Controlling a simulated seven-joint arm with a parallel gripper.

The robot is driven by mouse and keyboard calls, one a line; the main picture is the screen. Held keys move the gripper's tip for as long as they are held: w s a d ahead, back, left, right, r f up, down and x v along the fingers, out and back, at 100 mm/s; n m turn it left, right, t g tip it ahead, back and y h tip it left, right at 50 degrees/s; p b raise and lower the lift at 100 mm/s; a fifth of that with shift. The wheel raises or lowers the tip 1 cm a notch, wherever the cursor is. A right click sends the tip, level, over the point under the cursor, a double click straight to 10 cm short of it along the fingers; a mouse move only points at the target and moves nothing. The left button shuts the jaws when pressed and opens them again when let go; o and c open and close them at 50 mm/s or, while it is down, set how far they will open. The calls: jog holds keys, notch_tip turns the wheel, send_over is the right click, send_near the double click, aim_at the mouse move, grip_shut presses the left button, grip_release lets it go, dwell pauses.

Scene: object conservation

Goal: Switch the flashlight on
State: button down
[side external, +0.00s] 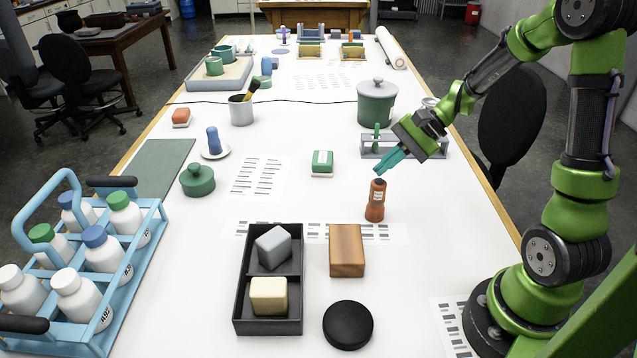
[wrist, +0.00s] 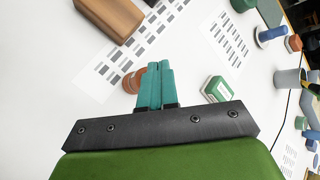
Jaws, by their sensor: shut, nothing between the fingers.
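The flashlight (side external: 376,201) is a reddish-brown upright cylinder with a dark top, standing on the white table in the side external view. In the wrist view its reddish side (wrist: 131,82) shows just left of the teal fingers, which partly hide it. My gripper (side external: 379,171) has its teal fingers shut and empty. In the side external view the fingertips are just above the flashlight's top, angled down to the left; I cannot tell whether they touch it. The shut fingers also show in the wrist view (wrist: 158,68).
A wooden block (side external: 347,251), a black tray (side external: 240,290) holding two blocks, and a black disc (side external: 348,325) lie in front. A green-and-white box (side external: 322,163) stands left of the flashlight. A test-tube rack (side external: 433,147) and grey-green pot (side external: 377,103) stand behind.

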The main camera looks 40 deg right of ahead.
aim_at(384, 181)
jog(key=shift+f, duration=0.1)
jog(key=shift+f, duration=0.35)
jog(key=shift+f, duration=0.2)
dwell(0.6)
jog(key=shift+r, duration=0.65)
notch_tip(384, 181, up, 6)
dwell(0.6)
